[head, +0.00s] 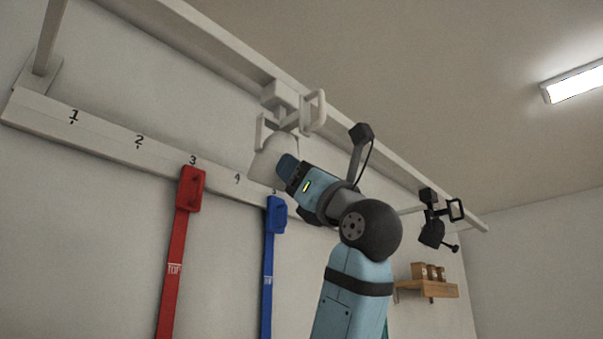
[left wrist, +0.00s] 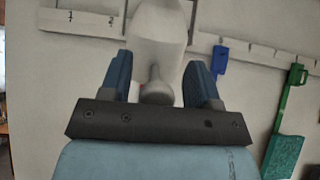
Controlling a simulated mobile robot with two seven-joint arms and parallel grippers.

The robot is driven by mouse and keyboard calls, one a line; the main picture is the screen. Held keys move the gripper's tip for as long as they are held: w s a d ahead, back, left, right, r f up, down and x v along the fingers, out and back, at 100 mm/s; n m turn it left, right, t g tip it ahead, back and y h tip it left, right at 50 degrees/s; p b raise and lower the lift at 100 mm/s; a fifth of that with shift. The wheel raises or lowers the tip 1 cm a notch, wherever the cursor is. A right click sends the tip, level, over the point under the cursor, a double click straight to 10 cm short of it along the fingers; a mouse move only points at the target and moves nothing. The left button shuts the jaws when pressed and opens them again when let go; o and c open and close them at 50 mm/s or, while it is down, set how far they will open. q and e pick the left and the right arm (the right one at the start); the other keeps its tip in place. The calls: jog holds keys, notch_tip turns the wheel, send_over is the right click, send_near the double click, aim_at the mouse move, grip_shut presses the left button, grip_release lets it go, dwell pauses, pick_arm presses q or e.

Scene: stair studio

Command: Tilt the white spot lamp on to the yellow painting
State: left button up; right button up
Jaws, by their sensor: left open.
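The white spot lamp (head: 270,158) hangs from a pale rail in the head view, its shade angled downward and partly covered by my gripper. My left gripper (head: 287,169) is at the lamp's lower right side. In the left wrist view the gripper (left wrist: 158,75) is open, with its two blue fingers apart. The lamp's white body (left wrist: 158,30) fills the space ahead, and a rounded white handle (left wrist: 155,84) stands between the fingers. I cannot tell whether either finger touches it. The yellow painting is not visible. My right gripper is not in view.
A black spot lamp (head: 432,232) hangs farther right on the overhead rail (head: 225,48). A numbered wall board (head: 110,133) carries red (head: 175,260) and blue (head: 268,265) hanging pieces. A green piece (left wrist: 284,150) shows at right.

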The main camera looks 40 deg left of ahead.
pick_arm(q)
jog(key=b+v, duration=0.4)
jog(key=v, duration=0.9)
jog(key=shift+d+f+t, duration=0.25)
jog(key=shift+d+t, duration=0.05)
jog(key=shift+b, duration=0.3)
